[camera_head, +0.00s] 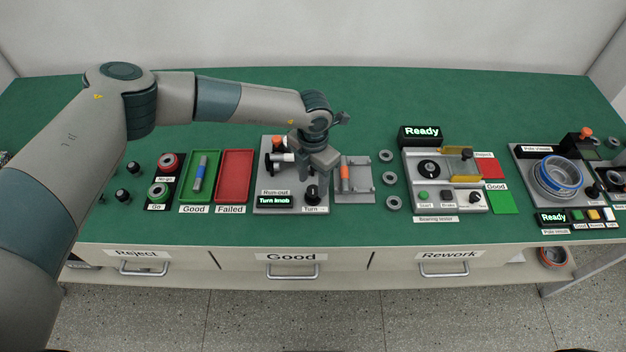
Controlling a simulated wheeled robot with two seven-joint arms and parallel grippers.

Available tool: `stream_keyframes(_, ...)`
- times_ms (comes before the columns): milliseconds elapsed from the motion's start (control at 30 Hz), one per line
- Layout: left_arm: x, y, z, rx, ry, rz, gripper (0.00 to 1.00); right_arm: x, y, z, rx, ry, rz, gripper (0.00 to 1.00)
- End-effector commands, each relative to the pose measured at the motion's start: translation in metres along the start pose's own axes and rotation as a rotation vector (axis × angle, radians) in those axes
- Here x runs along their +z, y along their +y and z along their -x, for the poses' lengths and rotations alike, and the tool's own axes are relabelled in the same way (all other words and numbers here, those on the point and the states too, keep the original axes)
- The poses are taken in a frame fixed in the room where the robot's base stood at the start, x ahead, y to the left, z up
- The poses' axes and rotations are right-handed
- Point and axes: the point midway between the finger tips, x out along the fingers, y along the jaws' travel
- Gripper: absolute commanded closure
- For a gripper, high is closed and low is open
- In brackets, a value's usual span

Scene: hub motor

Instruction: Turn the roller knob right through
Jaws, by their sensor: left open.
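The run-out station is a grey plate (262,205) with a lit display (274,201) reading "Turn knob". Its small black knob (311,194) stands at the front right of the plate, by a label (311,210) reading "Turn". My left gripper (316,177) points down just above and behind this knob. It is open and seems to hold nothing. Whether its fingers touch the knob I cannot tell. The gripper and wrist hide part of the station, where a dark roller end (269,161) shows at the left. My right gripper is not in view.
A grey stand (367,193) with an orange-topped part is close right of the gripper. Left are a green tray (187,203) holding a shaft and an empty red tray (234,178). The bearing tester (471,201) is farther right. The green bench is clear at the back.

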Motion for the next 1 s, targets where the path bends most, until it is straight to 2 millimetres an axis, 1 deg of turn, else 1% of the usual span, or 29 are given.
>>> stream_keyframes(33, 0.000, -0.001, -0.005, -0.001, 0.002, 0.000, 0.54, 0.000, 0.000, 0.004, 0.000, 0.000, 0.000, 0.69)
stream_keyframes(200, 0.000, 0.000, -0.017, 0.000, 0.000, -0.001, 0.54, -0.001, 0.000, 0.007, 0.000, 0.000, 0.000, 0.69)
stream_keyframes(333, 0.000, 0.000, -0.020, 0.001, -0.001, -0.001, 0.54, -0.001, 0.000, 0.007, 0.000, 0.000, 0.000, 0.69)
stream_keyframes(567, 0.000, 0.000, -0.020, 0.000, -0.001, -0.001, 0.54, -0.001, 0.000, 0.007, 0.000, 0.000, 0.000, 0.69)
stream_keyframes(600, 0.000, 0.000, -0.020, 0.000, -0.001, -0.001, 0.64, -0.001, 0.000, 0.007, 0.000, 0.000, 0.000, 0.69)
stream_keyframes(667, 0.000, 0.000, -0.020, 0.000, -0.001, -0.001, 0.78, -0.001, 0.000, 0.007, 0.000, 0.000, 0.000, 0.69)
stream_keyframes(700, 0.000, 0.000, -0.020, 0.000, -0.001, -0.001, 0.88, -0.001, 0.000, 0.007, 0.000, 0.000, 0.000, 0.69)
stream_keyframes(733, 0.000, 0.000, -0.020, 0.000, -0.001, -0.001, 0.95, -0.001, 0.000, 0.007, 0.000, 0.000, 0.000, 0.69)
stream_keyframes(1000, 0.000, 0.000, -0.021, 0.001, -0.001, -0.010, 0.95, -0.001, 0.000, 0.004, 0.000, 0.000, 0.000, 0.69)
